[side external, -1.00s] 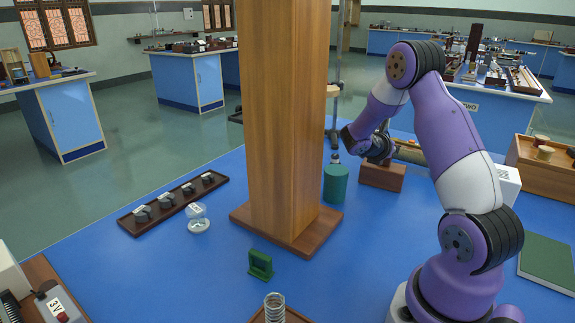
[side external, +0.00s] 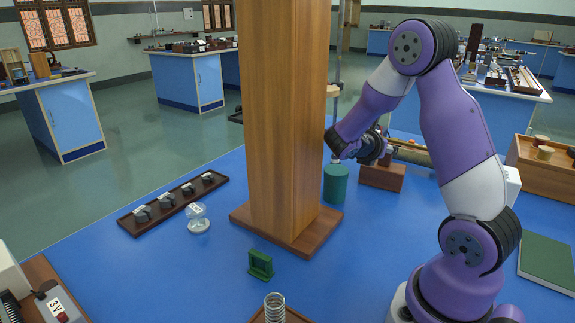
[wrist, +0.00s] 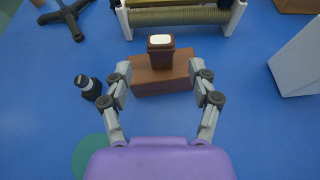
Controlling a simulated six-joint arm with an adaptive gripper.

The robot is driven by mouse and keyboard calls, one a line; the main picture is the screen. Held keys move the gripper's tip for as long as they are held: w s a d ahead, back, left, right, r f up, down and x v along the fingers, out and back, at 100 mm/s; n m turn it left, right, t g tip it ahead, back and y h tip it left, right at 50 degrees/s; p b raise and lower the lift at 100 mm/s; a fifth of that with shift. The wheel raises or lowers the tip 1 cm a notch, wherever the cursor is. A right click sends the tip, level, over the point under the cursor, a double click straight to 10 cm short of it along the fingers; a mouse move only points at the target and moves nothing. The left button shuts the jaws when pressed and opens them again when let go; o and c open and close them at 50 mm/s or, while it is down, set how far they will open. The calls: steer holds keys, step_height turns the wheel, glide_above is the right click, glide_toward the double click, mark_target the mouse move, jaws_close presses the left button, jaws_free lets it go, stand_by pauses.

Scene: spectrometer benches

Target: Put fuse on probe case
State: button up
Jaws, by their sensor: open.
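A brown block (wrist: 165,75), probably the probe case, lies on the blue bench; it also shows in the side view (side external: 382,178). A dark brown piece with a white top (wrist: 160,46) stands on or just behind it; I cannot tell which. A small black piece with a pale tip (wrist: 90,88) stands to the left of the block. No label shows which piece is the fuse. My gripper (wrist: 159,78) is open and empty, its fingers spread to either side of the block in the wrist view. In the side view my wrist mostly hides the gripper.
A green cylinder (side external: 336,184) stands near my wrist, beside a tall wooden pillar (side external: 285,120). A coil in a white-ended frame (wrist: 185,15), a black stand foot (wrist: 65,20) and a white box (wrist: 298,58) surround the block.

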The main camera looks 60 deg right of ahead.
steer(key=s+a+r+m+t+y, duration=0.1)
steer(key=a+m+y, duration=0.5)
steer(key=a, duration=0.9)
steer(key=s+a+r+m+t+y, duration=0.1)
steer(key=a+r+m+t+y, duration=0.3)
steer(key=a+m+y, duration=0.3)
steer(key=a+m, duration=0.5)
steer(key=a, duration=0.4)
steer(key=shift+a+r+t+y, duration=0.15)
steer(key=shift+r+t+y, duration=0.15)
steer(key=shift+r, duration=0.1)
